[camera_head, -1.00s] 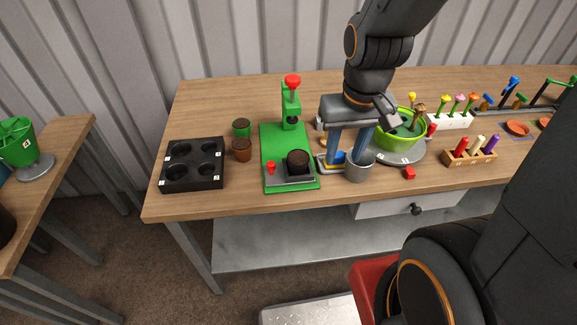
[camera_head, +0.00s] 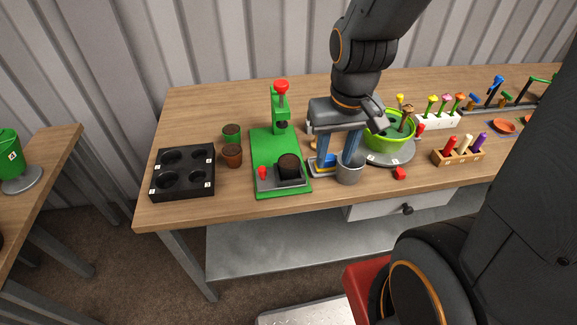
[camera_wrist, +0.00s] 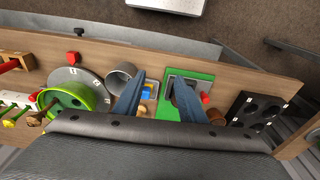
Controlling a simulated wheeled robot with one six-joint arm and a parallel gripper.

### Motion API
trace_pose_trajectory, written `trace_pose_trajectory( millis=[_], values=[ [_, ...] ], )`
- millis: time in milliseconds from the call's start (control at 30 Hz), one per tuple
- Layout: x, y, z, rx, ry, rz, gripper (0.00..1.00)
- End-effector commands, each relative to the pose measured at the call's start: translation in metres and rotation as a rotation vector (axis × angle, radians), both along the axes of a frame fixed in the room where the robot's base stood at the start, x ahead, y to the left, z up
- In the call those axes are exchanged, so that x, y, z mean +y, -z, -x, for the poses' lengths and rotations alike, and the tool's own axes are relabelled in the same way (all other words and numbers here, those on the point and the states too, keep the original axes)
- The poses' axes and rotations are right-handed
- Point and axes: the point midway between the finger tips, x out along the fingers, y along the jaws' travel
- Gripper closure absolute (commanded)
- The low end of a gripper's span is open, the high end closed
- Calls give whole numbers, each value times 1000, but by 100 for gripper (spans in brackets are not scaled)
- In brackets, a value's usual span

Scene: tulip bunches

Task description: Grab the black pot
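The black pot (camera_head: 289,166), dark and filled to the top with what looks like soil, stands upright on the grey plate of the green press (camera_head: 258,150). My gripper (camera_head: 338,163) points down to the right of the press, with its two blue fingers apart and nothing visibly held. The fingers are beside the grey cup (camera_head: 350,172) and the small blue and yellow item (camera_head: 325,163). In the wrist view my gripper (camera_wrist: 160,76) is open, and its right finger largely hides the pot on the green press (camera_wrist: 203,77).
A lime bowl (camera_head: 388,138) stands right of the grey cup. A red knob (camera_head: 263,173) sits left of the black pot.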

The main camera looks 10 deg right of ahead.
Motion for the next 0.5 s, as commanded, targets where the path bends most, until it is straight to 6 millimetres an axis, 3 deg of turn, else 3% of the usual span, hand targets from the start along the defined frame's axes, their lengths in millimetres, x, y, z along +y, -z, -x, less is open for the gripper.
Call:
trace_pose_trajectory(
  millis=[33, 200, 500],
  values=[
    [0, 0, 0, 0, -1, 0, 56],
    [6, 3, -12, 11, -116, 13, 30],
    [43, 19, -74, 69, -818, 68, 30]
  ],
)
